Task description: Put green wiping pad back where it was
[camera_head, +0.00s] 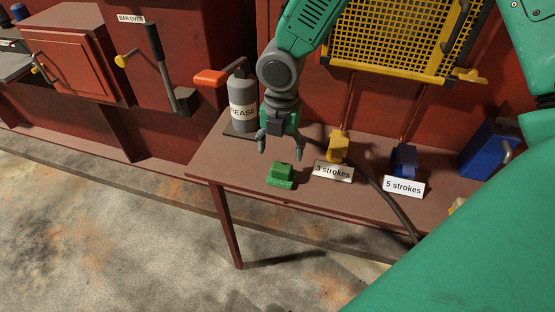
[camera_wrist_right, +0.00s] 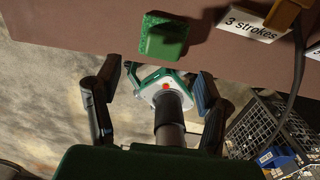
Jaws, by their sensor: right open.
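The green wiping pad (camera_head: 281,176) lies on the brown-red bench (camera_head: 235,178), near its front edge and left of the "3 strokes" card. It also shows in the right wrist view (camera_wrist_right: 163,38), beyond the fingertips and near the bench edge. My right gripper (camera_head: 280,152) is open and empty. It hangs fingers-down above and slightly left of the pad, apart from it. In the wrist view its fingers (camera_wrist_right: 158,88) stand wide apart with nothing held between them. My left gripper is not in view.
A grey grease canister (camera_head: 243,115) with an orange lever stands left of the gripper. A yellow block (camera_head: 338,146) and a blue block (camera_head: 404,158) stand behind cards "3 strokes" (camera_head: 333,172) and "5 strokes" (camera_head: 404,187). A dark hose (camera_head: 385,192) crosses the bench.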

